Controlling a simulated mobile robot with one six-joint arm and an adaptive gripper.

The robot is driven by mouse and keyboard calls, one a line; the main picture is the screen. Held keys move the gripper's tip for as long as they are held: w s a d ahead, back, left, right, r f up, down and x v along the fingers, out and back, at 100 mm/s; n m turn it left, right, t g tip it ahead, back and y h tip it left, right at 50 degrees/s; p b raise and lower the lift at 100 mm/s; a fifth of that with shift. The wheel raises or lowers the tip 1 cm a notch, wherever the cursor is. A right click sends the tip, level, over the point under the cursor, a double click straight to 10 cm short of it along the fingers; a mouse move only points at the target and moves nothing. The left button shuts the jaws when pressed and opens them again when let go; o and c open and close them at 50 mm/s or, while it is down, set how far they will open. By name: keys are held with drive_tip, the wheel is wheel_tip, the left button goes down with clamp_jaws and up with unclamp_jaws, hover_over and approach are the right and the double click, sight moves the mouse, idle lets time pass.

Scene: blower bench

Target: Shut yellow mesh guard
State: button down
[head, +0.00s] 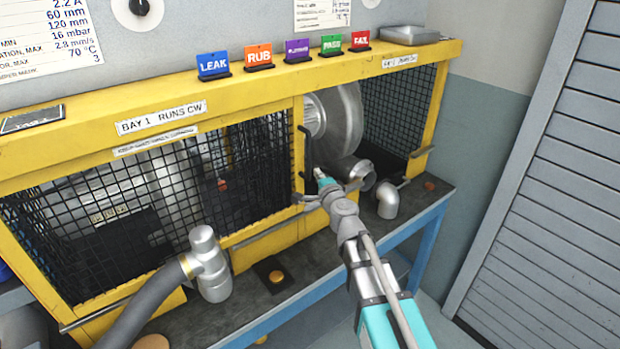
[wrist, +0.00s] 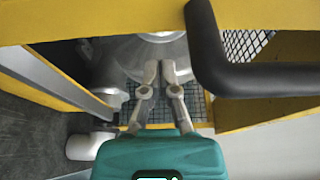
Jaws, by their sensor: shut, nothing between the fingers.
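The yellow mesh guard (head: 297,120) has a black mesh panel in a yellow frame. It stands at the left of an opening that shows a grey blower (head: 345,115). A black bar handle (head: 303,152) is on its right edge. The handle is large in the wrist view (wrist: 215,60), at upper right. My gripper (head: 320,174) is shut and empty, just right of the handle in the head view. In the wrist view my fingertips (wrist: 160,68) are left of the handle, apart from it in the picture, with the blower behind them.
A grey elbow pipe (head: 388,200) stands on the bench right of my gripper. A hose with a grey fitting (head: 208,262) stands in front of the left mesh. Coloured tags, including a blue one (head: 213,66), line the yellow top beam. A shutter (head: 555,200) is at right.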

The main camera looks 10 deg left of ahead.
drive_tip(key=v, duration=1)
drive_tip(key=shift+w+d+n, duration=0.1)
drive_tip(key=shift+d+n, duration=0.1)
drive_tip(key=shift+n, duration=0.1)
drive_tip(key=s+d+f+n+g+h+p, duration=0.25)
drive_tip(key=s+d+f+n+g, duration=0.25)
drive_tip(key=d+f+n+g, duration=0.55)
drive_tip(key=s+d+f+g+h+p, duration=0.1)
drive_tip(key=s+d+g+h, duration=0.1)
drive_tip(key=d, duration=0.6)
drive_tip(key=s+d+f+g+h+p, duration=0.1)
drive_tip(key=s+d+f+g+h, duration=0.1)
drive_tip(key=s+d, duration=0.4)
drive_tip(key=d+g+h, duration=0.1)
drive_tip(key=d+h, duration=0.1)
drive_tip(key=d, duration=0.1)
drive_tip(key=shift+n+h+p, duration=0.35)
